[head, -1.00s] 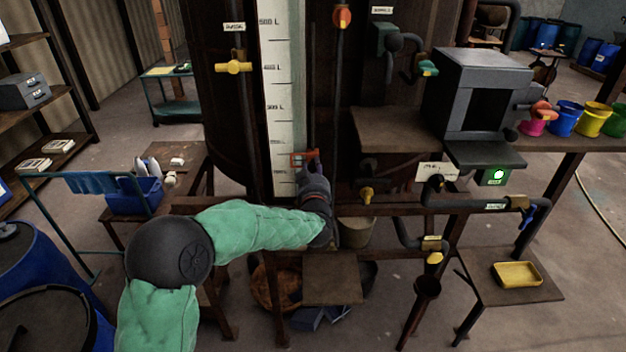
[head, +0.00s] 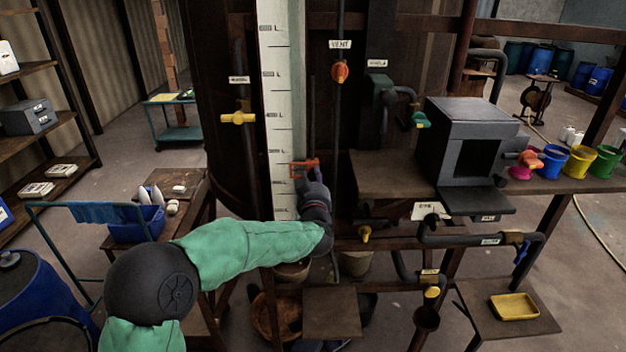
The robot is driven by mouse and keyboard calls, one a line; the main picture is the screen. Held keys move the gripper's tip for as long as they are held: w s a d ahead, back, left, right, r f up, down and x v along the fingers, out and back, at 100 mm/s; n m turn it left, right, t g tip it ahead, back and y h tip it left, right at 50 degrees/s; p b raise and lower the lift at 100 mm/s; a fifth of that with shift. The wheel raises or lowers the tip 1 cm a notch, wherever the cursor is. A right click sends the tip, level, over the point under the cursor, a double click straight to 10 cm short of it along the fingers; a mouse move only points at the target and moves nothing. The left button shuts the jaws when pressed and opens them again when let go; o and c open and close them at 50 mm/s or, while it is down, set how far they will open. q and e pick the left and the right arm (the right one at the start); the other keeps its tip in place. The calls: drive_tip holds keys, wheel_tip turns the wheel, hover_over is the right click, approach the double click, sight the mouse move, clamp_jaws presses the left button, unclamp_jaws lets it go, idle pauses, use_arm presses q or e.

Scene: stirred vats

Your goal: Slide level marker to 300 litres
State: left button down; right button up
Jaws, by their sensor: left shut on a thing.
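A tall pale level scale (head: 281,125) with litre marks stands upright on the front of the dark vat (head: 226,140). The level marker (head: 304,168) is an orange-red frame over the scale's lower half. It sits about midway between two labelled marks; the one just above it appears to be 300 L, though the print is blurred. My left gripper (head: 312,178) is shut on the marker's right side, reaching up from below. Its fingertips are small and partly hidden. My right gripper is not in view.
A yellow valve (head: 238,118) is left of the scale and an orange vent valve (head: 340,72) is upper right. A thin vertical rod (head: 312,115) runs just right of the scale. A grey box (head: 475,140) stands on the right shelf beside coloured buckets (head: 553,161).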

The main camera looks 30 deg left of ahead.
use_arm(q)
drive_tip(key=c, duration=0.9)
unclamp_jaws()
drive_tip(key=shift+c, duration=0.2)
drive_tip(key=v, duration=1.2)
drive_tip(key=shift+f, duration=0.1)
